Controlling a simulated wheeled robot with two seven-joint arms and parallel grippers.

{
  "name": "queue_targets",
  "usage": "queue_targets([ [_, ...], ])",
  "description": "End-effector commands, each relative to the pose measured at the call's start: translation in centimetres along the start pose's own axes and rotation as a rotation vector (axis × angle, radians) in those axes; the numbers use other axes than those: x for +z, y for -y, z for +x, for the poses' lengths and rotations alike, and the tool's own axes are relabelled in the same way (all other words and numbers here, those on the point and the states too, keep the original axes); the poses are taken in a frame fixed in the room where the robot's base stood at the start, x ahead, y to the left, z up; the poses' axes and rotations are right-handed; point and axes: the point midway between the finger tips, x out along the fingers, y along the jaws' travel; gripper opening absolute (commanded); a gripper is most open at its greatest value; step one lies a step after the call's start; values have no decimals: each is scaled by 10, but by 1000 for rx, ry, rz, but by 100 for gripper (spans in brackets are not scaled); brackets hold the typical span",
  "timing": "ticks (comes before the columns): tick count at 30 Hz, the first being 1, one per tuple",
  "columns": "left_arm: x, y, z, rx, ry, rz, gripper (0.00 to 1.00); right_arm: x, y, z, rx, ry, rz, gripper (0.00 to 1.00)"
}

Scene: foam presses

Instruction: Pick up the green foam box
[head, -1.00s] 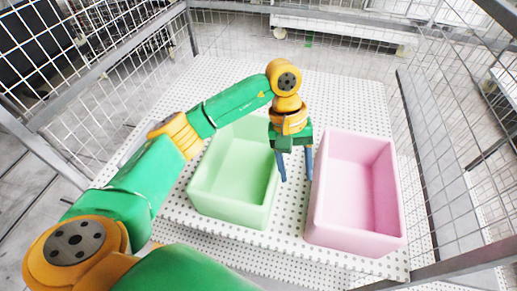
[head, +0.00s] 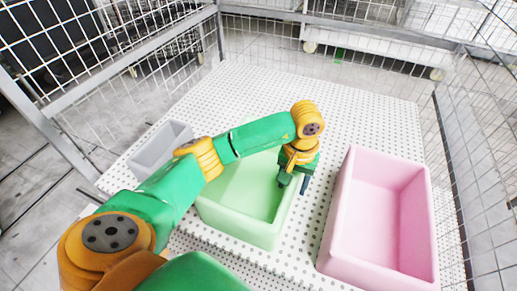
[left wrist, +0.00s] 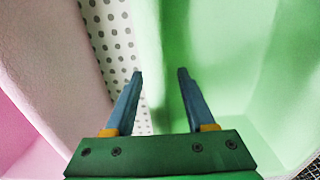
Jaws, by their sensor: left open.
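The light green foam box (head: 240,228) is an open, empty-looking bin on the perforated white table, partly hidden behind my left arm. My left gripper (head: 292,188) is open, pointing down at the box's right wall. One finger is on the inner side and the other on the outer side. In the left wrist view the open fingers (left wrist: 160,72) lie on either side of the green wall (left wrist: 150,45), with dotted table by the left finger and the box interior by the right. I cannot tell whether they touch the wall. My right gripper is not in view.
A pink foam box (head: 345,240) stands to the right, with a strip of table between it and the green one. A grey box (head: 160,148) sits at the left. Wire mesh fencing surrounds the table (head: 330,100); its rear part is clear.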

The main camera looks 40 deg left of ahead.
Motion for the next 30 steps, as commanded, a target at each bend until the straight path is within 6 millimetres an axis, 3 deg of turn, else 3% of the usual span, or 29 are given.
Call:
queue_targets([
  [3,0,0,0,0,0,0,55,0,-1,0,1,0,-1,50],
  [4,0,0,0,0,0,0,50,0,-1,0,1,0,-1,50],
  [9,0,0,0,1,0,0,4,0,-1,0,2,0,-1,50],
  [10,0,0,0,1,0,0,0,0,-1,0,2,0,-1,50],
  [20,0,0,-1,1,0,0,0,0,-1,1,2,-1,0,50],
  [23,-1,0,-9,2,-2,0,0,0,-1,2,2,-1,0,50],
  [26,-1,-1,-29,2,-7,1,0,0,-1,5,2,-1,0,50],
  [30,-2,0,-71,2,-8,1,0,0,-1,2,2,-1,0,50],
])
